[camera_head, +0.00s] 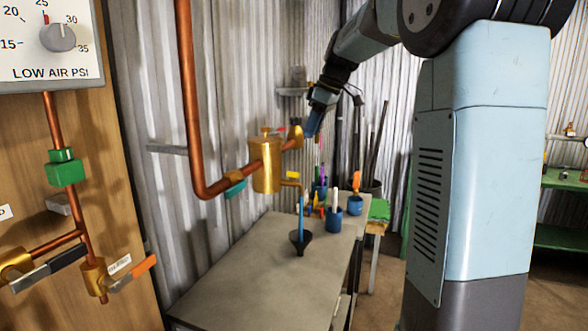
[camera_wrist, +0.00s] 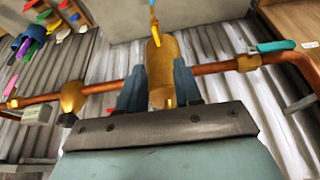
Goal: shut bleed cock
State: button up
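A brass cylinder (camera_head: 265,165) sits in the copper pipe run, in front of the corrugated wall. A small yellow-brass outlet (camera_head: 291,182), probably the bleed cock, sticks out low on its right. A thin blue stream or rod (camera_head: 301,210) runs from there down to a black funnel (camera_head: 300,240) on the bench. My gripper (camera_head: 314,125) is up to the right of the cylinder. In the wrist view its two fingers (camera_wrist: 160,72) stand apart, with the cylinder (camera_wrist: 162,60) showing between them. I cannot tell whether they touch it. The outlet and blue piece show at the top edge (camera_wrist: 153,15).
The copper pipe (camera_head: 188,90) carries a teal-handled valve (camera_head: 235,188) left of the cylinder and a brass fitting (camera_head: 297,136) right of it. The bench (camera_head: 235,280) holds blue cups (camera_head: 333,219) of tools at its far end. Its near part is clear. A gauge panel (camera_head: 50,45) stands left.

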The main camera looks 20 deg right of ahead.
jog(key=w, duration=0.1)
send_near(293, 174)
jog(key=x, duration=0.8)
jog(key=shift+w+d, duration=0.15)
jog(key=shift+w, duration=0.15)
jog(key=shift+r, duration=0.1)
jog(key=shift+c, duration=0.5)
grip_shut()
